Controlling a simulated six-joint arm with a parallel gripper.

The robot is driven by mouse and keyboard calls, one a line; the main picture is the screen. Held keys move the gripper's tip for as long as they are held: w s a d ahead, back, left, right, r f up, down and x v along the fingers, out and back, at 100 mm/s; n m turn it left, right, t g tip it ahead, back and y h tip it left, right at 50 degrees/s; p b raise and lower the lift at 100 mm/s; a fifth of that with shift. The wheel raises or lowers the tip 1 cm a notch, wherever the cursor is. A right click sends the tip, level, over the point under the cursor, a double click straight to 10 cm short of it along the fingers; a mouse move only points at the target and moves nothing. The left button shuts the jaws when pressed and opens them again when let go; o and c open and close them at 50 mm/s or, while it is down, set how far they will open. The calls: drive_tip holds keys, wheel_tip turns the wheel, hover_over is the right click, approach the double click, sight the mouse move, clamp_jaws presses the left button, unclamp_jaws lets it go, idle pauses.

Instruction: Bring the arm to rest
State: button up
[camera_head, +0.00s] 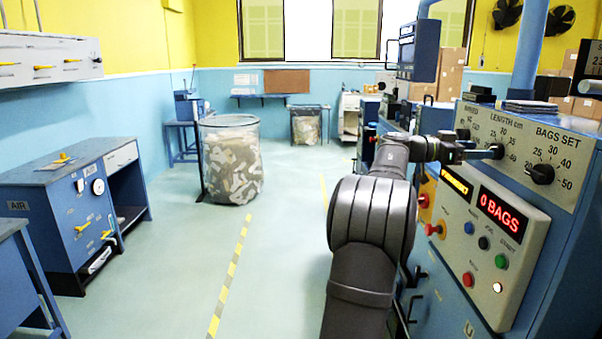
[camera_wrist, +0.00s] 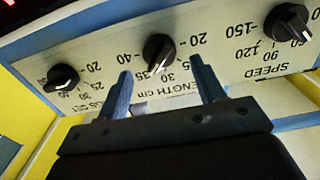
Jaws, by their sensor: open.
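My gripper (camera_head: 492,153) is in front of the upper dial panel of the blue machine, at the right of the head view. In the wrist view its two blue fingers (camera_wrist: 166,88) stand apart with nothing between them. The black LENGTH knob (camera_wrist: 158,50) lies just beyond the fingertips, roughly midway between them, and appears clear of both. Its white pointer is near the 35 mark. My dark grey arm reaches up from the bottom of the head view and bends right toward the panel.
The BAGS SET knob (camera_head: 541,174) is right of my gripper, and the SPEED knob (camera_wrist: 287,22) shows in the wrist view. Below are a red "0 BAGS" display (camera_head: 502,212) and several buttons. A clear bin (camera_head: 232,160) stands on the open floor to the left.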

drive_tip(key=shift+a, duration=1.8)
drive_tip(key=o, duration=0.8)
drive_tip(key=s+a, duration=1.2)
drive_tip(key=s, duration=0.4)
drive_tip(key=d, duration=1)
drive_tip(key=shift+s+d+f, duration=0.15)
drive_tip(key=shift+f, duration=0.1)
